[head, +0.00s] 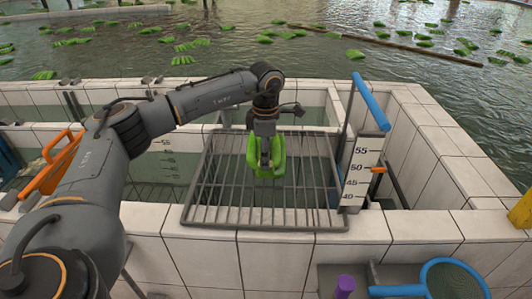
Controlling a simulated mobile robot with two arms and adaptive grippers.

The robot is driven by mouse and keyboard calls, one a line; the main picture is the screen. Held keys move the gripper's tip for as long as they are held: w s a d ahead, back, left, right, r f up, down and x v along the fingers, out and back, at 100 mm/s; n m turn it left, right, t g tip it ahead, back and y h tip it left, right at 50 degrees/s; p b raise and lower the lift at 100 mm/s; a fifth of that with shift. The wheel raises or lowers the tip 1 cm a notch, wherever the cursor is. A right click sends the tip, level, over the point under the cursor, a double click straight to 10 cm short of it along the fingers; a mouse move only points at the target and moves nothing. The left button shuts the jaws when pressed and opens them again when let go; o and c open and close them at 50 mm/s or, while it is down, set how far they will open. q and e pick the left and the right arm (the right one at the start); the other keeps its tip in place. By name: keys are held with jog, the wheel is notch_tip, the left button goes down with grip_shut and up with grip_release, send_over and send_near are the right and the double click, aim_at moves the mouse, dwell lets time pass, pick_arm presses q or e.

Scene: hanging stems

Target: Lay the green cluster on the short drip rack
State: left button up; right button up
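The green cluster (279,158) is in the middle of the head view, over the drip rack. My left gripper (266,165) points down from above, with its fingers around the cluster's upper part, and looks shut on it. The drip rack (265,227) is a grey metal grid lying across the tiled basin walls, its bars running front to back. The cluster hangs over or touches the rack's middle bars; I cannot tell if it bears on them. The gripper hides part of the cluster. My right gripper is not in view.
A depth gauge board (360,168) with a blue-handled bar (371,104) stands right of the rack. An orange-handled item (55,165) lies at left behind my arm. A net (455,278) and purple object (344,284) are at front right. Green clusters float on water behind.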

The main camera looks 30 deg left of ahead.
pick_arm(q)
notch_tip(320, 180, up, 12)
jog(key=shift+s+d+r, duration=0.15)
dwell(0.3)
